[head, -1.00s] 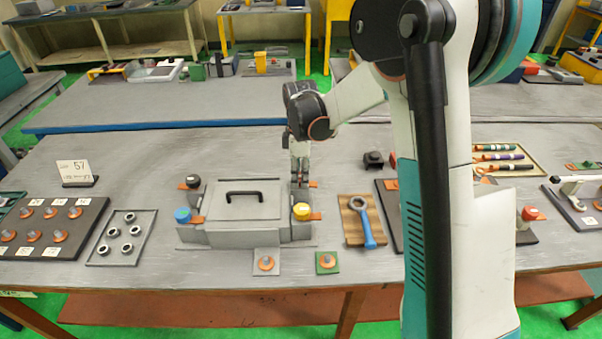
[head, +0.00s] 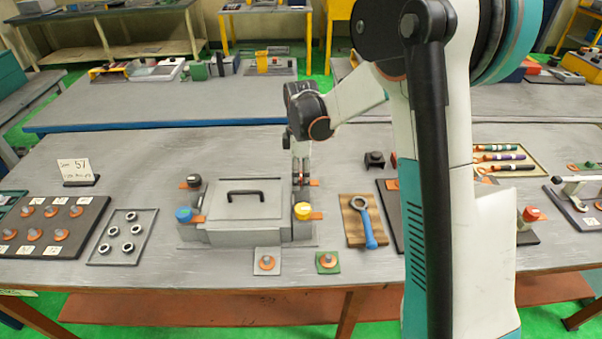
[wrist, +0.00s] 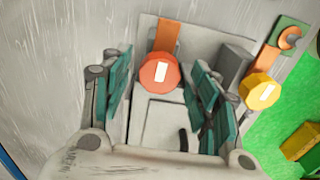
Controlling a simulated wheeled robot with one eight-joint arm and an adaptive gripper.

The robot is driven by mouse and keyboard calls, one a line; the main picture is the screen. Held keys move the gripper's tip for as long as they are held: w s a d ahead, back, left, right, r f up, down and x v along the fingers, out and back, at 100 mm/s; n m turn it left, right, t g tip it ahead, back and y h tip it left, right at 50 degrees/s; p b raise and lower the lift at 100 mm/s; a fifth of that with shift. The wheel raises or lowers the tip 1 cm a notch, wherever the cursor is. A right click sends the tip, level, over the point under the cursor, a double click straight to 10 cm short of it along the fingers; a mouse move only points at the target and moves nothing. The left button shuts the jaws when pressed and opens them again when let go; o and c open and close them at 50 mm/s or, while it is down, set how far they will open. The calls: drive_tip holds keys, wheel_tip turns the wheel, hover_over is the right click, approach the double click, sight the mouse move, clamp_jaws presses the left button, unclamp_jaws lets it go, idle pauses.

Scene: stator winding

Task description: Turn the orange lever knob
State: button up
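The orange lever knob (wrist: 160,72) shows in the wrist view with a white mark on its top and an orange lever strip (wrist: 167,36) running from it. My gripper (wrist: 162,66) is open, with one teal finger on each side of the knob. I cannot tell whether either finger touches it. In the head view my gripper (head: 301,178) is at the far right corner of the grey box (head: 232,207) and mostly hides the knob. The end of its orange strip (head: 314,182) shows beside the gripper.
A yellow knob (head: 303,211) sits at the box's near right corner. A blue knob (head: 184,214) and a black knob (head: 193,182) are on its left side. A black handle (head: 245,195) stands on the lid.

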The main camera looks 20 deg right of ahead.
sight(301, 176)
wheel_tip(301, 176, up, 12)
idle(0.6)
drive_tip(key=shift+s, duration=0.1)
drive_tip(key=s+r+m+t, duration=0.2)
drive_tip(key=s+r+m, duration=0.15)
drive_tip(key=s, duration=0.35)
drive_tip(key=s+r+m+t, duration=0.1)
drive_tip(key=s+r+m, duration=0.25)
drive_tip(key=s, duration=0.35)
drive_tip(key=s+f+m+t+b, duration=0.1)
drive_tip(key=s+f+m+t, duration=0.3)
drive_tip(key=s, duration=0.9)
drive_tip(key=m, duration=0.3)
drive_tip(key=shift+a+f+m, duration=0.2)
drive_tip(key=shift+a+m, duration=0.05)
drive_tip(key=shift+m, duration=0.05)
drive_tip(key=shift+w, duration=0.1)
